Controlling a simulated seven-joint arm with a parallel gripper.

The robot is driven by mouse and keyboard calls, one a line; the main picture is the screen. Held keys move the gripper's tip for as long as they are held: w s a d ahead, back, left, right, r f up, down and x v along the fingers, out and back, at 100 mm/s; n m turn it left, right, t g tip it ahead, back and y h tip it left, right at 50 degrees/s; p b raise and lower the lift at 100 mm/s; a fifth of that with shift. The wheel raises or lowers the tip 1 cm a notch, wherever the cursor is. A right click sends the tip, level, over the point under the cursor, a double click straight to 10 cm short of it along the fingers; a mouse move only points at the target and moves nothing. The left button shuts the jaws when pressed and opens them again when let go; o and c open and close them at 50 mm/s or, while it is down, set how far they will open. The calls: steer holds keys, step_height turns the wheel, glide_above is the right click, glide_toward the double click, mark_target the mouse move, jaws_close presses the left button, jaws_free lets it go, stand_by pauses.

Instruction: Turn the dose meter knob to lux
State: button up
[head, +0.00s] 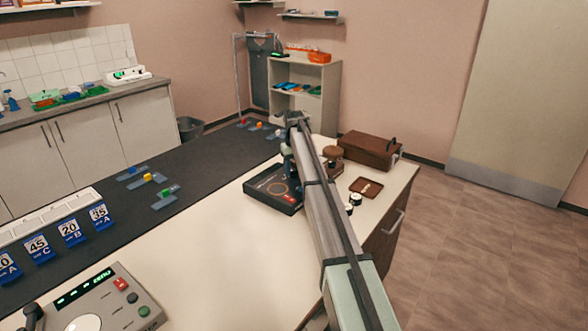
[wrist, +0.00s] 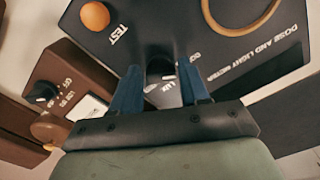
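The dose meter is a black box (head: 265,199) with an orange-brown ring on top, on the pale bench in the head view. In the wrist view its panel (wrist: 215,70) shows an orange test button (wrist: 95,15) and lettering reading "dose and light meter". Its dark knob (wrist: 161,68) is near the middle, with a "LUX" mark just below it in the picture. The knob's pointer direction is too dark to tell. My gripper (wrist: 159,72) is open, its blue fingers on either side of the knob with gaps visible. In the head view my arm partly hides the meter.
A brown unit (wrist: 65,90) with its own black knob is left of the meter in the wrist view. In the head view a brown case (head: 368,150), a small brown tray (head: 366,187) and black-and-white round pieces (head: 354,199) lie right of my arm.

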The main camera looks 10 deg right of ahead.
steer(key=c, duration=0.7)
steer(key=shift+m, duration=0.4)
steer(key=m, duration=0.3)
steer(key=shift+a+m, duration=0.1)
steer(key=shift+m, duration=0.3)
steer(key=m, duration=0.3)
steer(key=shift+m, duration=0.3)
steer(key=m, duration=0.4)
steer(key=shift+w+a, duration=0.1)
steer(key=shift+m, duration=1.7)
